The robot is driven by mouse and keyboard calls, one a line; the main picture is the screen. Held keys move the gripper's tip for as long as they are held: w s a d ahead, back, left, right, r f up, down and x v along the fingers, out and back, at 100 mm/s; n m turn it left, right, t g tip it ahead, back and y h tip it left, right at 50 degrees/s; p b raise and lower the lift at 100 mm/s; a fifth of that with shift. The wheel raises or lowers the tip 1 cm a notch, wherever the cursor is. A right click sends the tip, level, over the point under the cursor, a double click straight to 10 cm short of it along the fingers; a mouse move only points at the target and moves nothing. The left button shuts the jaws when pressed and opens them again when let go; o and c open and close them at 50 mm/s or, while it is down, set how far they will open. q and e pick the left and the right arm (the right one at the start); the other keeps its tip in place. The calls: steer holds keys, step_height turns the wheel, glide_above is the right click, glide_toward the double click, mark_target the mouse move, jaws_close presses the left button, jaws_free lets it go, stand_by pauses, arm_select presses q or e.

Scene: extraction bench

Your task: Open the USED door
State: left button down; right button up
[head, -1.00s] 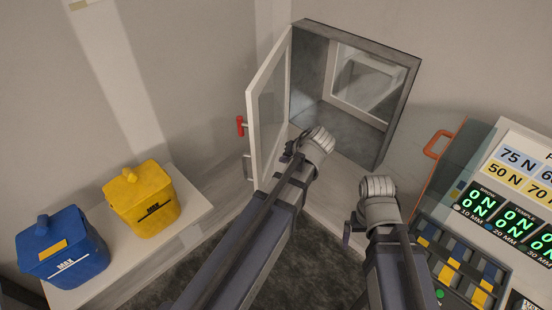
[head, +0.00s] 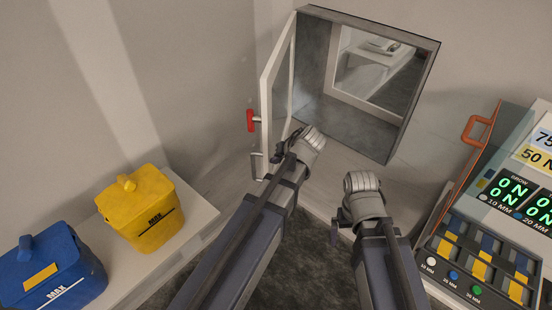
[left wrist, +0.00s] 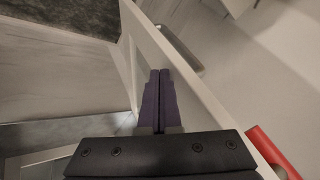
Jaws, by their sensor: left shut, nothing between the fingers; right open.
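The door (head: 277,88) has a white frame and a clear pane and stands swung out at the left side of a grey wall hatch (head: 347,130). I see no USED label. A red handle (head: 251,120) is on its outer side; part of it shows in the left wrist view (left wrist: 272,152). My left gripper (head: 312,140) is at the hatch's lower left, beside the door's inner side. In the left wrist view its fingers (left wrist: 158,82) are shut and empty against or just over the inner face; contact is unclear. My right gripper (head: 362,182) is below the hatch, open, its fingertips hidden.
A yellow bin (head: 146,215) and a blue bin (head: 50,270) stand on a white bench (head: 190,238) at left. A control panel (head: 480,250) with green displays and an orange handle (head: 475,130) is at right. The hatch interior looks empty.

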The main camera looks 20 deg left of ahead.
arm_select(q)
steer(key=a+m, duration=0.1)
steer(key=a, duration=1.6)
steer(key=shift+s+a+t+h, duration=0.3)
steer(key=shift+s+a+t, duration=0.05)
steer(key=shift+t, duration=0.05)
arm_select(e)
steer(key=shift+d, duration=0.3)
arm_select(q)
steer(key=shift+d, duration=0.1)
